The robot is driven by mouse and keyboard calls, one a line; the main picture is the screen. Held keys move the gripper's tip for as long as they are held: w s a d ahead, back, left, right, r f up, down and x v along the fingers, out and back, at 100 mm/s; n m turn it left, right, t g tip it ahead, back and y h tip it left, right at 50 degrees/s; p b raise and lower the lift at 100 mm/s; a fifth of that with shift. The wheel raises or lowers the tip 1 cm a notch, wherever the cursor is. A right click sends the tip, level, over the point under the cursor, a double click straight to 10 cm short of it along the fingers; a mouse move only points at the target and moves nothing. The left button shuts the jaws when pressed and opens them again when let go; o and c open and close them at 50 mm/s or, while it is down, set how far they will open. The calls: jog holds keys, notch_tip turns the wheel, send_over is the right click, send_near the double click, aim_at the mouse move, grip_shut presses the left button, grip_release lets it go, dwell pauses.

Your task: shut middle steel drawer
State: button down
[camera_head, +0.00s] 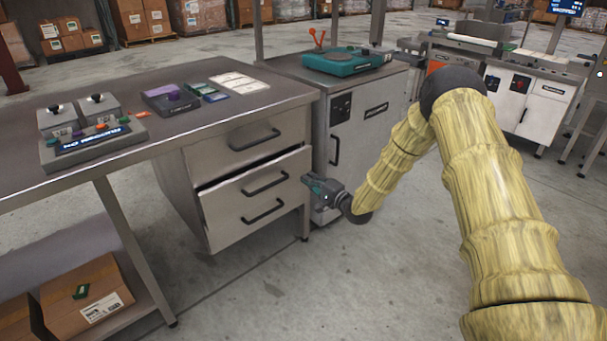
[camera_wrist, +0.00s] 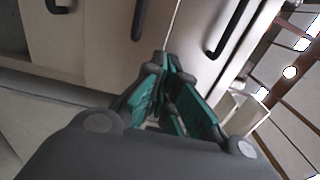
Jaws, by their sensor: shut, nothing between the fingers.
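The steel drawer unit hangs under the left workbench, with several drawers stacked. The middle steel drawer (camera_head: 277,180) has a black bar handle and stands slightly out, with a dark gap along its top edge. The top drawer (camera_head: 236,150) looks closed. The bottom drawer (camera_head: 230,218) is below. My gripper (camera_head: 307,179) is shut and empty, at the right end of the middle drawer's front. Whether it touches cannot be told. In the wrist view, the closed green-and-black fingers (camera_wrist: 166,65) point at pale drawer fronts with dark handles, close to a seam.
A steel cabinet (camera_head: 372,129) with a teal scale (camera_head: 345,60) on top stands right of the drawers. A bench leg (camera_head: 133,246) and a carton (camera_head: 85,290) on the lower shelf are at left. Open concrete floor lies in front.

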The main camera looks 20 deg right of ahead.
jog(key=c, duration=2.2)
grip_release()
jog(key=shift+s+d, duration=0.15)
jog(key=shift+s, duration=0.15)
jog(key=o, duration=0.4)
jog(key=shift+s+f, duration=0.15)
jog(key=shift+c, duration=0.2)
jog(key=o, duration=0.4)
jog(key=shift+g+h, duration=0.5)
jog(key=a+b, duration=0.1)
jog(key=a+f+b, duration=0.1)
jog(key=a, duration=0.1)
jog(key=a+f+b, duration=0.1)
jog(key=b, duration=0.1)
jog(key=shift+s+a+f, duration=0.15)
jog(key=shift+s, duration=0.1)
jog(key=g+b, duration=0.1)
jog(key=b, duration=0.1)
send_near(272, 186)
jog(key=b+x, duration=0.1)
jog(key=x, duration=1)
jog(key=shift+b, duration=0.35)
grip_shut()
